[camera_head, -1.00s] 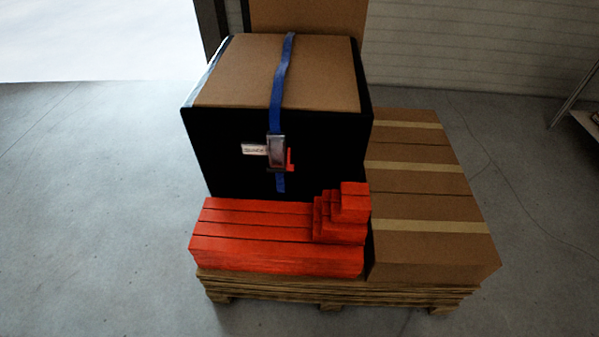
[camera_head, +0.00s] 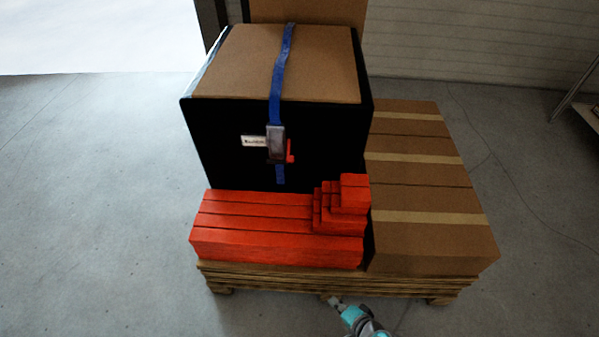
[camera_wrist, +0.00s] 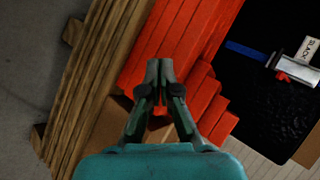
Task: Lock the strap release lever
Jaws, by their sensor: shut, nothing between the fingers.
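The strap release lever is a small red piece (camera_head: 290,151) beside the grey metal buckle (camera_head: 276,143) on the front of the black-sided crate (camera_head: 225,150). A blue strap (camera_head: 280,75) runs over the crate's top and through the buckle, its tail hanging below. In the wrist view the red lever (camera_wrist: 283,76) and buckle (camera_wrist: 298,70) lie at the right, near a tag reading "SLACK" (camera_wrist: 307,48). My gripper (camera_wrist: 160,62) is shut and empty, over the red beams, well apart from the lever. In the head view my arm shows at the bottom, in front of the pallet.
Red beams (camera_head: 270,245) with a stepped red stack (camera_head: 350,195) lie in front of the crate, below the buckle. Cardboard boxes (camera_head: 430,195) fill the pallet's right side. The wooden pallet (camera_head: 260,280) bears everything. Grey floor is open around it.

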